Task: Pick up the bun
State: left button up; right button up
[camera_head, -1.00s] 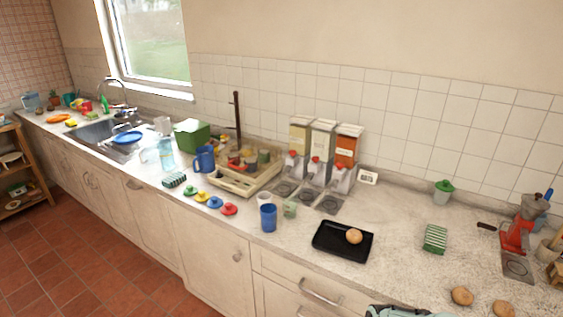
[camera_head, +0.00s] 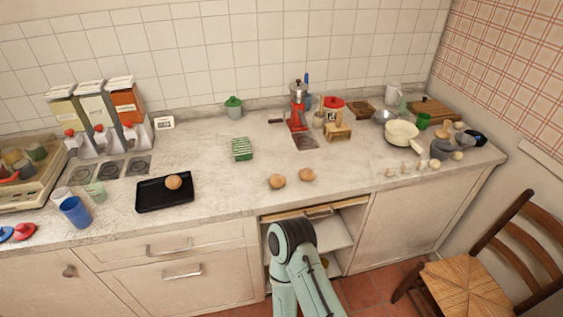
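A round brown bun (camera_head: 174,182) lies on a black tray (camera_head: 150,202) on the counter. Two similar buns lie directly on the counter further right, one on the left (camera_head: 277,181) and one on the right (camera_head: 307,174). A pale green arm of mine with a black joint rises from the bottom middle, in front of the counter and below the two loose buns. Neither gripper shows, so I cannot see what either holds.
A green-striped block (camera_head: 242,149) and a red coffee grinder (camera_head: 298,117) stand behind the buns. A blue cup (camera_head: 75,211) stands left of the tray. A compartment below the counter is open. A wooden chair (camera_head: 470,280) stands at right. Counter around the loose buns is clear.

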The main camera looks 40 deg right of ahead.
aim_at(306, 174)
jog(key=z, duration=1.8)
jog(key=i+l+u, duration=0.35)
jog(key=k+j, duration=0.05)
jog(key=k, duration=0.05)
